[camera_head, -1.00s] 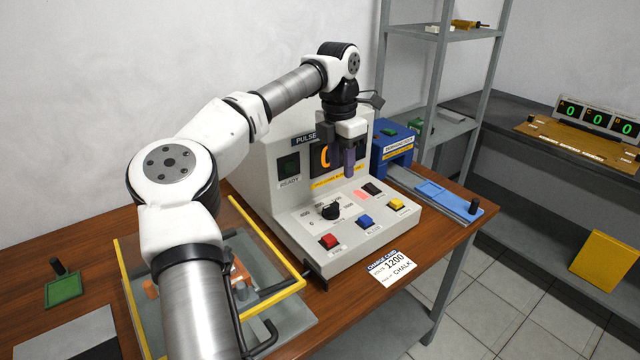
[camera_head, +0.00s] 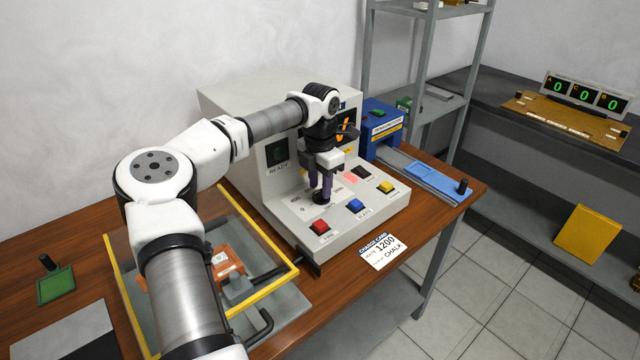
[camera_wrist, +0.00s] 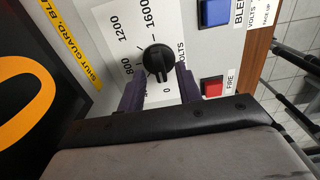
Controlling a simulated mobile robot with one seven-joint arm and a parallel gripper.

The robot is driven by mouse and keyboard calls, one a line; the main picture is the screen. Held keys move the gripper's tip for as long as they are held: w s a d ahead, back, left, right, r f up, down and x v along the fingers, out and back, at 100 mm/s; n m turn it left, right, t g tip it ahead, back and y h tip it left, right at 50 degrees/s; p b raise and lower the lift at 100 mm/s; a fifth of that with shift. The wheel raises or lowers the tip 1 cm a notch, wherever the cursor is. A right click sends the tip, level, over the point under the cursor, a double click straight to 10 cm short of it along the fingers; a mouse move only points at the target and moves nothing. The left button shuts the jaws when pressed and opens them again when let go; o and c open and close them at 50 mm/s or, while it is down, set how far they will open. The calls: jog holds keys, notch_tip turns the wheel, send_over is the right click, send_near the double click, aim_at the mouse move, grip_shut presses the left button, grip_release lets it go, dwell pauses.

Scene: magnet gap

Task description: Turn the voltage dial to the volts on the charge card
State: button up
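The black voltage dial (camera_wrist: 158,60) sits on the machine's sloping panel, with a scale around it reading 0, 800, 1200 and 1600 in the wrist view. Its ridge appears to lie toward the 0 mark. My gripper (camera_wrist: 160,77) is open, with one purple finger on each side of the dial; I cannot tell whether they touch it. In the head view my gripper (camera_head: 320,192) is lowered over the dial and hides much of it. The charge card (camera_head: 384,251) lies at the table's front edge and reads 1200 volts, CHALK.
A red button (camera_head: 320,227), a blue button (camera_head: 355,206) and a yellow button (camera_head: 386,187) sit near the dial. The orange display (camera_wrist: 30,95) shows 0. A yellow-edged clear guard (camera_head: 283,279) stands left of the machine. A blue unit (camera_head: 384,130) stands right.

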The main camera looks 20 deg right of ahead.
jog(key=shift+f, duration=0.75)
grip_shut()
